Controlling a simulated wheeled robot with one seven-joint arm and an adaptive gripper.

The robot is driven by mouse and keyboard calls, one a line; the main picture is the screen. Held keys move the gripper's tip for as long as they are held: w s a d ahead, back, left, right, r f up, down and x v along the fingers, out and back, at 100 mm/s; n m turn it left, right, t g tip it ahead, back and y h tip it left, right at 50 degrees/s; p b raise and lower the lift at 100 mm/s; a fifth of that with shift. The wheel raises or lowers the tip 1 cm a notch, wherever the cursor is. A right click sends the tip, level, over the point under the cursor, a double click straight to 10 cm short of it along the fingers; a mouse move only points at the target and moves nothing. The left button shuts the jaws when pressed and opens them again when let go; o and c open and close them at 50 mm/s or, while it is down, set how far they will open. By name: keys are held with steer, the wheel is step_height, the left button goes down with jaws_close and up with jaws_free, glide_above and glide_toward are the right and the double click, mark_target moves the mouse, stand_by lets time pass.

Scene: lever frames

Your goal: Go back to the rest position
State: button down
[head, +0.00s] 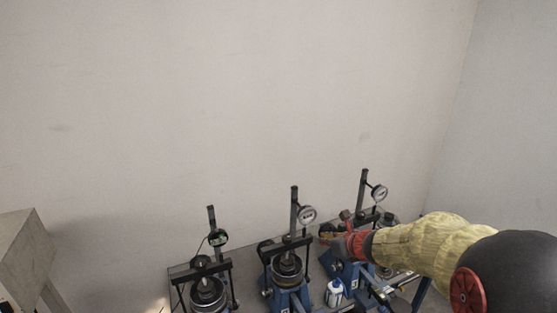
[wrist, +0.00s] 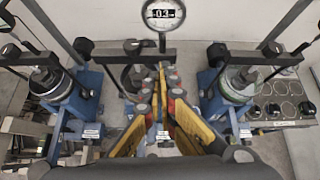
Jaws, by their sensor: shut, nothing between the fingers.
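My gripper (head: 332,235) is in front of the lever frames in the head view, between the middle and right ones. In the wrist view my gripper (wrist: 160,85) has its yellow and red fingers drawn together, with nothing seen between them. Behind it stands a lever frame with a round dial gauge (wrist: 163,14); the fingers hide much of that frame. I cannot tell whether the fingertips touch it. My arm, in a yellowish sleeve, comes in from the right of the head view and covers part of the right lever frame (head: 364,190).
The left lever frame (head: 208,290) and blue middle lever frame (head: 284,272) stand by the wall. A white bottle (head: 334,292) stands near my gripper. A grey block (head: 25,255) is far left.

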steer(key=s+a+f+n+g+y+b, duration=0.1)
steer(key=s+a+f+n+g+b, duration=0.2)
steer(key=s+n, duration=0.65)
steer(key=s+a+f+n+g+y+b, duration=0.1)
steer(key=s+a+f+n+g+b, duration=0.1)
steer(key=s+a+n, duration=0.55)
steer(key=s+d+f+n+h+b, duration=0.1)
steer(key=s+d+f+n+b, duration=0.2)
steer(key=s+n+b, duration=0.2)
steer(key=s+d+f+n+h+b, duration=0.2)
steer(key=s+n+b, duration=0.3)
steer(key=s+b, duration=0.3)
steer(key=s+d+f+n+h+b, duration=0.2)
steer(key=s+d+f+n+b, duration=0.1)
steer(key=s+b, duration=0.4)
steer(key=shift+s+d+f+n+t, duration=0.35)
steer(key=shift+f+n, duration=0.25)
steer(key=shift+n, duration=0.3)
steer(key=shift+w, duration=0.1)
